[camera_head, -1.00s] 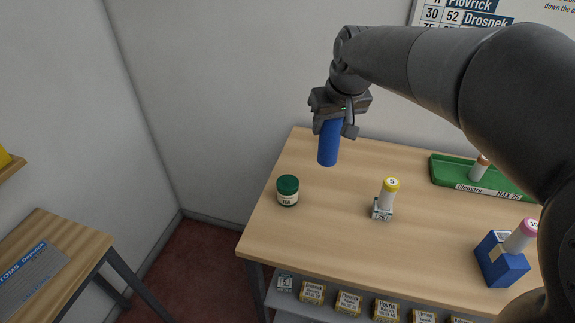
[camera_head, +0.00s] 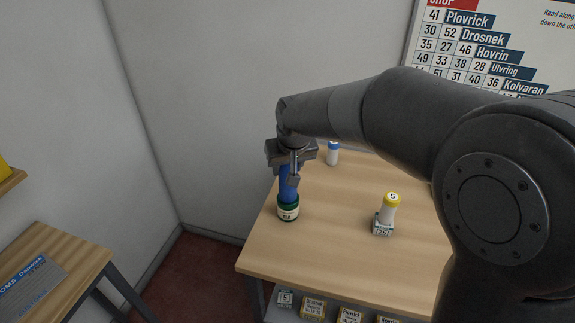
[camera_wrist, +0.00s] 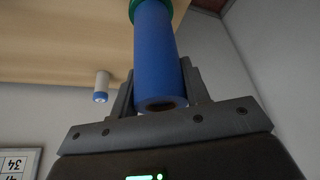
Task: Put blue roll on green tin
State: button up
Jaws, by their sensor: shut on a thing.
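The blue roll (camera_head: 288,184) is upright between the fingers of my gripper (camera_head: 290,174). In the wrist view the blue roll (camera_wrist: 157,55) stands between both fingers, its hollow end nearest the camera. The green tin (camera_head: 288,211), with a pale label and dark green lid, stands near the left edge of the table. The roll's lower end is right at the tin's lid and looks to be touching it. The tin's green rim (camera_wrist: 135,8) shows at the roll's far end in the wrist view. My gripper is shut on the roll above the tin.
A blue-topped white roll (camera_head: 333,154) stands at the back. My arm hides the table's right side. The table (camera_head: 330,235) is bare around the tin's front.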

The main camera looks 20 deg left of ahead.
jog(key=shift+f, duration=0.1)
jog(key=o, duration=1)
jog(key=shift+o, duration=0.2)
jog(key=v, duration=1.2)
